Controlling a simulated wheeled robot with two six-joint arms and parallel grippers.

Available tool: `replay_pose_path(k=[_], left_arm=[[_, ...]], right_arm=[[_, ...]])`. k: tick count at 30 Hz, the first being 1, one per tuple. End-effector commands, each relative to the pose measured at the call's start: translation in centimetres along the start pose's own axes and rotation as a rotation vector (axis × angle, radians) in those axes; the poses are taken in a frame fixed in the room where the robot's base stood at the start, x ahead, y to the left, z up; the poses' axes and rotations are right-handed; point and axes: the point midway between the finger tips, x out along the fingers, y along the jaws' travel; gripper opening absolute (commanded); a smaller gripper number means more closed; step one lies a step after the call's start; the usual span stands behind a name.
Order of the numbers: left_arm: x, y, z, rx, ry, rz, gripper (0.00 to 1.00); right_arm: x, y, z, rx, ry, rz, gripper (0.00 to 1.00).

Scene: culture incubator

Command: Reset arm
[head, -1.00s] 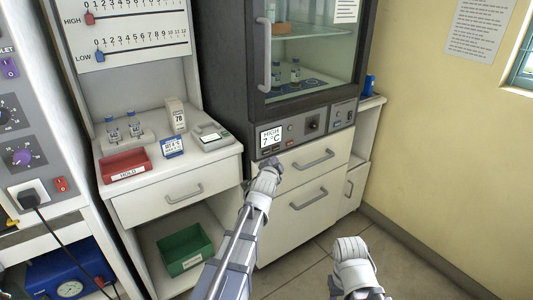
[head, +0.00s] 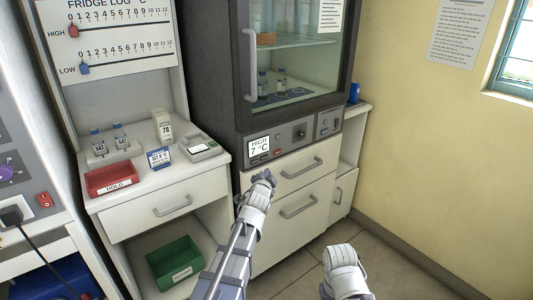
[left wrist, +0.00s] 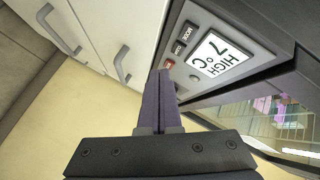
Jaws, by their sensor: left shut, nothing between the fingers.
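My left gripper (head: 266,178) is stretched out in front of the incubator's lower front in the head view, just below its control panel. In the left wrist view its two dark fingers (left wrist: 166,100) are pressed together with nothing between them, and their tips are near the panel's red button (left wrist: 170,64). The display (head: 259,146) reads HIGH 7 °C; it also shows in the left wrist view (left wrist: 219,54). My right arm shows at the bottom of the head view, but its fingers are out of sight.
The glass-door cabinet (head: 243,120) holds vials. Left of it, a white counter (head: 150,187) bears a red HOLD tray (head: 111,179), vials in a rack and a small device (head: 201,147). A green bin (head: 174,263) sits below. Drawer handles (head: 298,206) project near my left arm. Floor on the right is clear.

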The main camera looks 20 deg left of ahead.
Motion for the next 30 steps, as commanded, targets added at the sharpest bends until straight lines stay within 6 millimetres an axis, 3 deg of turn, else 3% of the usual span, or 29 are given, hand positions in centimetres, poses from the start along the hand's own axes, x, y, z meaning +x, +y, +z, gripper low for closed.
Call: replay_pose_path(k=[4, 8, 14, 21, 27, 30], left_arm=[[-0.5, 0.0, -0.5, -0.014, -0.013, 0.02, 0.0], [-3.0, 0.8, -2.0, -0.091, -0.093, 0.127, 0.0], [-11.1, 4.3, -4.8, -0.262, -0.344, 0.397, 0.0], [-24.0, 7.0, -7.4, -0.382, -0.707, 0.674, 0.0], [-32.8, 7.2, -8.6, -0.395, -0.952, 0.801, 0.0], [-35.2, 7.1, -8.8, -0.391, -1.025, 0.831, 0.0]], right_arm=[[-0.9, 0.1, 0.1, 0.0, 0.0, 0.0, 0.5], [-4.3, 0.4, 0.2, 0.0, 0.0, 0.0, 0.5], [-11.4, 1.1, 0.7, 0.0, 0.0, 0.0, 0.5], [-18.8, 1.8, 1.1, 0.001, 0.0, 0.0, 0.5], [-22.6, 2.2, 1.3, 0.001, 0.0, 0.0, 0.5], [-23.4, 2.2, 1.4, 0.001, 0.0, 0.0, 0.5]])
